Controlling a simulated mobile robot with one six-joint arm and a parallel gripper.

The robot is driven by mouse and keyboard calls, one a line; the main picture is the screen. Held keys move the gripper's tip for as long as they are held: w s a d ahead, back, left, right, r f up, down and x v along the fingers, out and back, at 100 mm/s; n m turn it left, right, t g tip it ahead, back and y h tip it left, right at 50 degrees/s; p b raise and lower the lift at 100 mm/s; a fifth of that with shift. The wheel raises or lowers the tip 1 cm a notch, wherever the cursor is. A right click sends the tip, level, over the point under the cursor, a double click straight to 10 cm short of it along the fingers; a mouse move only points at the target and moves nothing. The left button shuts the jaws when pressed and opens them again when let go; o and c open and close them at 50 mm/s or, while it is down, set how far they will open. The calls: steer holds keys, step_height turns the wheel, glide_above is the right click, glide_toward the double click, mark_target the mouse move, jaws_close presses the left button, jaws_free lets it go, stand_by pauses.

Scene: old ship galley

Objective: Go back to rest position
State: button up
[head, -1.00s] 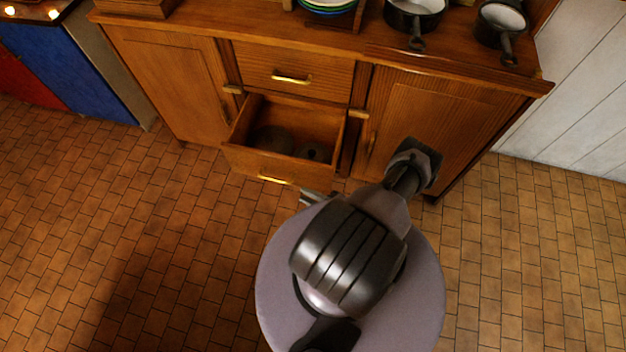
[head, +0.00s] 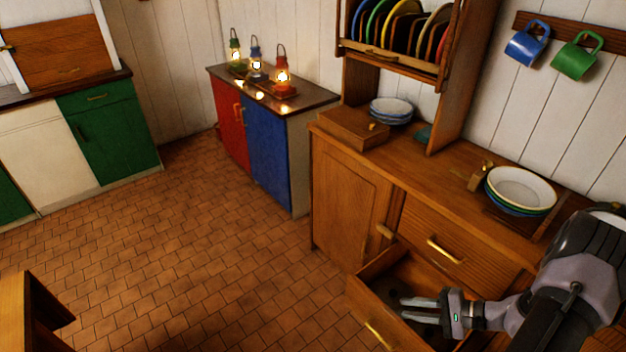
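My gripper (head: 402,309) is at the lower right of the head view, at the end of my arm. Its two pale fingers point left with a gap between them, and nothing is held. In the picture it lies over the pulled-out drawer (head: 368,306) of the wooden cabinet (head: 348,205). I cannot tell its exact height above the drawer. The drawer's inside is dark and partly hidden by my gripper.
A stack of bowls (head: 520,190) and a wooden box (head: 352,127) stand on the cabinet top. A plate rack (head: 390,60) rises behind. Lit lanterns (head: 282,78) stand on the red and blue cupboard (head: 268,160). The tiled floor (head: 190,255) at left is clear.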

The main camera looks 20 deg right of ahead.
steer(key=w+a+r+n+g+h, duration=0.1)
steer(key=a+r+n+g, duration=0.2)
steer(key=a+r, duration=0.55)
steer(key=w+a+r+n+g+h, duration=0.25)
steer(key=a+r, duration=0.35)
steer(key=r, duration=0.6)
steer(key=s+a+r+n+t+h, duration=0.3)
steer(key=s+a+r+n, duration=0.1)
steer(key=s+a+r, duration=0.8)
steer(key=shift+s+a+r+h, duration=0.25)
steer(key=shift+s+r+h, duration=0.15)
steer(key=shift+s, duration=0.25)
steer(key=shift+n, duration=0.25)
